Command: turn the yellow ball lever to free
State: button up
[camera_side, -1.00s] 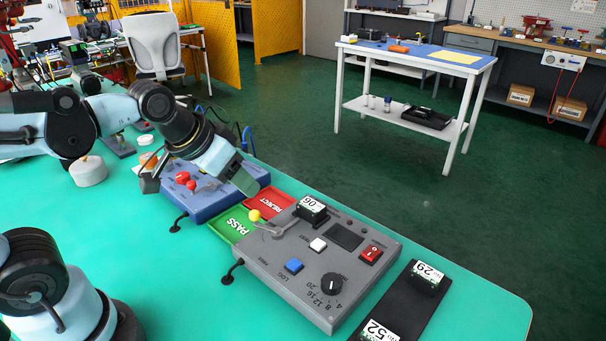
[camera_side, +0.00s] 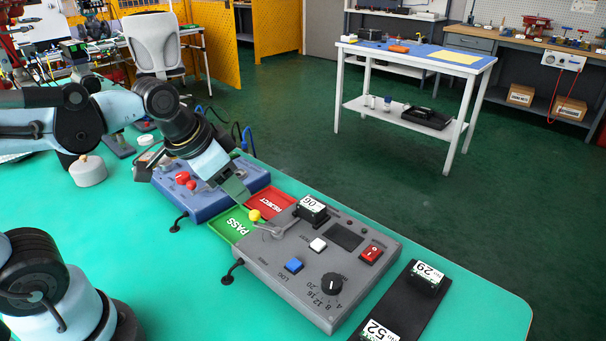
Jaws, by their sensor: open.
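The yellow ball lever (camera_side: 255,215) sits at the left back corner of a grey control box (camera_side: 262,262). Its grey arm runs from the yellow ball to a pivot on the box top. A black block marked 06 (camera_side: 311,207) stands just right of the lever. My gripper (camera_side: 240,197) is up and to the left of the yellow ball, above the edge of the blue box, apart from the ball. It is open with nothing seen between the fingers. The near finger partly hides the other one. Any lever position label is too small to read.
A green PASS tray (camera_side: 230,226) and a red REJECT tray (camera_side: 270,197) lie beside the box. A blue box (camera_side: 212,203) with red knobs (camera_side: 183,177) stands behind. The grey box carries a blue button (camera_side: 294,265), black dial (camera_side: 331,284) and red switch (camera_side: 371,253).

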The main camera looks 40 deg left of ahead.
aim_at(255, 212)
jog(key=w+r+m+g, duration=0.3)
jog(key=w+m+g, duration=0.15)
jog(key=m, duration=0.35)
jog(key=shift+g, duration=0.45)
jog(key=shift+f, duration=6.1)
grip_shut()
